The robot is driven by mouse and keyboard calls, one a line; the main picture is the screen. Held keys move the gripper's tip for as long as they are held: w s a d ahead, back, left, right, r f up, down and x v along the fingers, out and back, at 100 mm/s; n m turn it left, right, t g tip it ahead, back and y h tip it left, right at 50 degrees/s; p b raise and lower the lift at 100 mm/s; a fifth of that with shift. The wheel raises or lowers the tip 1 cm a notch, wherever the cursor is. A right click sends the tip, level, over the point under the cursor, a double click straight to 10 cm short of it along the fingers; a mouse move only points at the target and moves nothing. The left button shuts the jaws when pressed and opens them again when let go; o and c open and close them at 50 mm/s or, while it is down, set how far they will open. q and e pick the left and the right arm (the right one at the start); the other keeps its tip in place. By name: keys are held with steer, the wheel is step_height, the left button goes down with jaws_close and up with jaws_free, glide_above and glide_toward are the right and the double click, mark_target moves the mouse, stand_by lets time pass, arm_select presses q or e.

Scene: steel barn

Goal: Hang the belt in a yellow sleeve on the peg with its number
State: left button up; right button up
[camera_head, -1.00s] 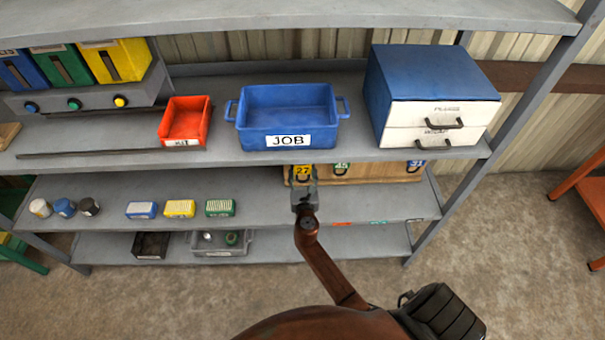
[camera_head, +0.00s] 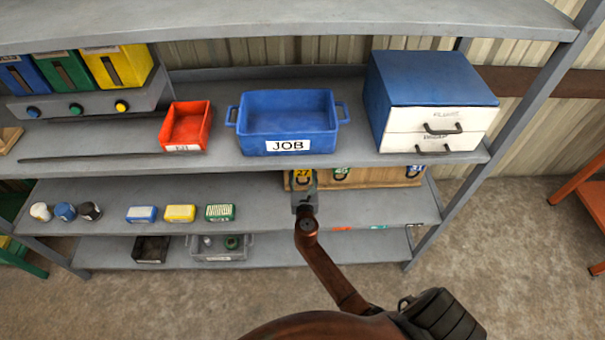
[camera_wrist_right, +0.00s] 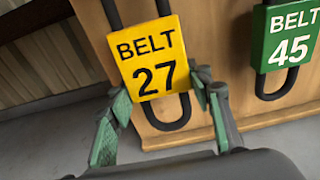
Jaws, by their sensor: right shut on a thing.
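The yellow sleeve (camera_wrist_right: 152,60) reads BELT 27 in the right wrist view, with a black belt loop (camera_wrist_right: 172,118) showing below it and its strands above. It hangs in front of a wooden board (camera_wrist_right: 225,105). My right gripper (camera_wrist_right: 162,92) is shut on the sleeve, one finger at each side. In the head view the yellow sleeve (camera_head: 301,175) shows just beyond my right gripper (camera_head: 304,194). A green sleeve (camera_wrist_right: 291,38), BELT 45, hangs to the right. A blue-sleeved belt (camera_head: 415,169) hangs further right. The pegs are hidden. My left gripper is not in view.
The upper shelf edge lies just above the board. On it stand a blue JOB bin (camera_head: 287,126), a red bin (camera_head: 186,126) and a drawer cabinet (camera_head: 425,95). Small boxes and jars stand left on the shelf below (camera_head: 262,207), with clear room between them and my gripper.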

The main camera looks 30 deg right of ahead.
steer(key=shift+f, duration=0.15)
steer(key=shift+f+b, duration=0.35)
steer(key=shift+f, duration=0.1)
stand_by(0.3)
steer(key=o, duration=1.3)
steer(key=v, duration=1.2)
